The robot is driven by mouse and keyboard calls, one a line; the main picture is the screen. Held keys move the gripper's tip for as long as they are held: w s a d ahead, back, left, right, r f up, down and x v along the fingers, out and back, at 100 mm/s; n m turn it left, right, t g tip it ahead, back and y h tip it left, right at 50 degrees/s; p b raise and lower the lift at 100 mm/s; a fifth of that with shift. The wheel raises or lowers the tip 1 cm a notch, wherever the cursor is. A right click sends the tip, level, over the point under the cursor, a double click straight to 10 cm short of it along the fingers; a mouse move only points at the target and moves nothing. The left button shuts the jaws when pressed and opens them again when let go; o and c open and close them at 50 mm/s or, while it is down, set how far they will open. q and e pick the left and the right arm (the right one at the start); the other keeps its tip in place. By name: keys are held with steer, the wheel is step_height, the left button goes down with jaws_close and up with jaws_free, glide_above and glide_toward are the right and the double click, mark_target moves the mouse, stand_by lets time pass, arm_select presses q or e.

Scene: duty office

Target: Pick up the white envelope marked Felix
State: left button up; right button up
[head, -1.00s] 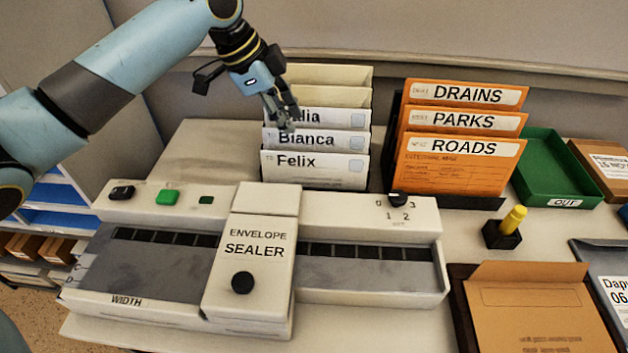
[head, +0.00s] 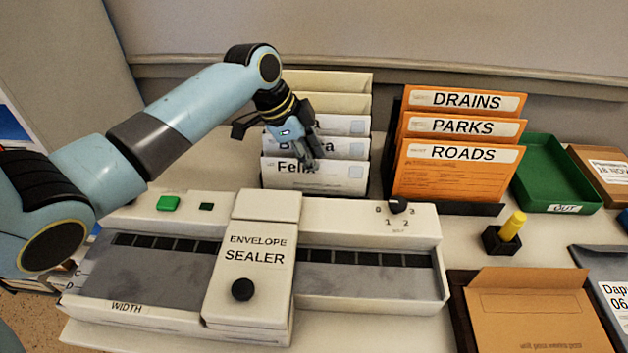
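The white envelope marked Felix (head: 335,178) stands upright at the front of a dark rack, behind the envelope sealer. The white envelope marked Bianca (head: 345,147) stands just behind it, with another white envelope (head: 340,125) and cream ones further back. My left gripper (head: 308,160) points down at the top edge of the Felix envelope and covers part of its name and of Bianca's. Whether its fingers touch or straddle the envelope, and how far apart they are, I cannot tell. My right gripper is not in view.
The envelope sealer (head: 255,243) fills the front of the table. Orange folders (head: 455,172) stand right of the envelopes. Further right are a yellow stick in a black holder (head: 503,238), a green tray (head: 553,170) and a brown envelope (head: 525,308) in a dark tray.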

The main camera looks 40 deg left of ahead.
arm_select(q)
jaws_close()
